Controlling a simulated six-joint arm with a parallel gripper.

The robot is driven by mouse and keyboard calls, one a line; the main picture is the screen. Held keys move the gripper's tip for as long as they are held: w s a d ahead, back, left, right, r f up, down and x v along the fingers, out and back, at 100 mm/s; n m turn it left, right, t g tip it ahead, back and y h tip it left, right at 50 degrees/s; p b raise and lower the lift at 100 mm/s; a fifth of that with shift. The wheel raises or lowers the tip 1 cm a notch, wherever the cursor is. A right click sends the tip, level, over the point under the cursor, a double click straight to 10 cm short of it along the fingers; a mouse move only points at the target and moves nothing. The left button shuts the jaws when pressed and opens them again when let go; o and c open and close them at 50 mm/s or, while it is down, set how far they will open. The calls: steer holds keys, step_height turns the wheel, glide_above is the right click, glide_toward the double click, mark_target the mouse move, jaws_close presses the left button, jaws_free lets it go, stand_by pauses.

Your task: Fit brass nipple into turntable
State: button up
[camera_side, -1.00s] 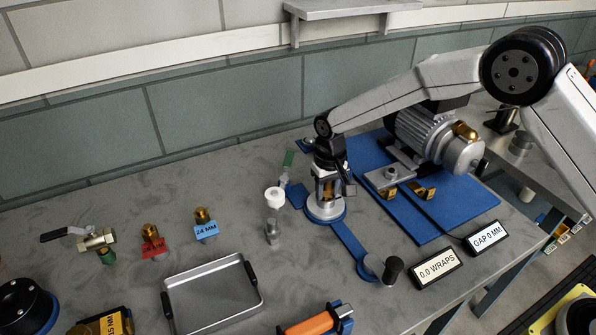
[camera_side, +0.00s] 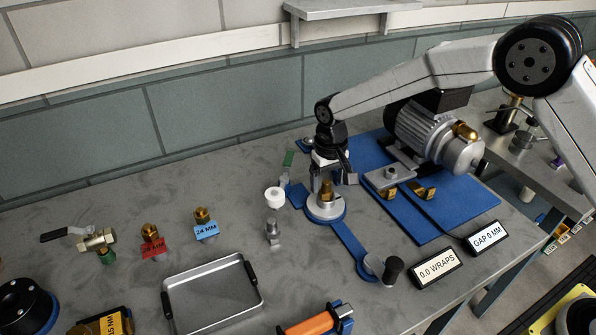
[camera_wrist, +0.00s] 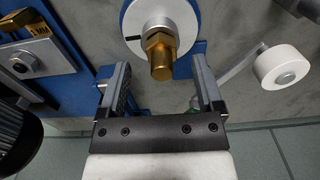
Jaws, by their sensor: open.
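The brass nipple (camera_side: 327,192) stands upright in the middle of the round light-grey turntable (camera_side: 312,212), which has a blue rim. In the wrist view the nipple (camera_wrist: 161,56) shows its hex and round end, with the turntable disc (camera_wrist: 133,22) behind it. My gripper (camera_side: 332,177) is just above and behind the nipple.
A white roll (camera_side: 274,196) on a holder stands left of the turntable. A motor (camera_side: 437,138) on a blue plate stands to the right. A crank with a black knob (camera_side: 392,269) is in front. A metal tray (camera_side: 211,292) and tagged brass fittings (camera_side: 151,234) lie to the left.

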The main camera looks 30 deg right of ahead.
mark_target(330, 182)
steer(key=shift+r, duration=2.3)
steer(key=shift+d, duration=0.1)
steer(key=shift+s+d+r, duration=0.1)
steer(key=shift+s+d, duration=0.05)
steer(key=s+d+t, duration=0.1)
steer(key=s+d, duration=0.6)
steer(key=s, duration=0.4)
steer(key=s+d+t, duration=0.1)
steer(key=s+d, duration=0.6)
steer(key=s, duration=0.5)
steer(key=shift+s+d+r+t, duration=0.15)
steer(key=shift+s+d+t, duration=0.1)
steer(key=shift+t, duration=0.05)
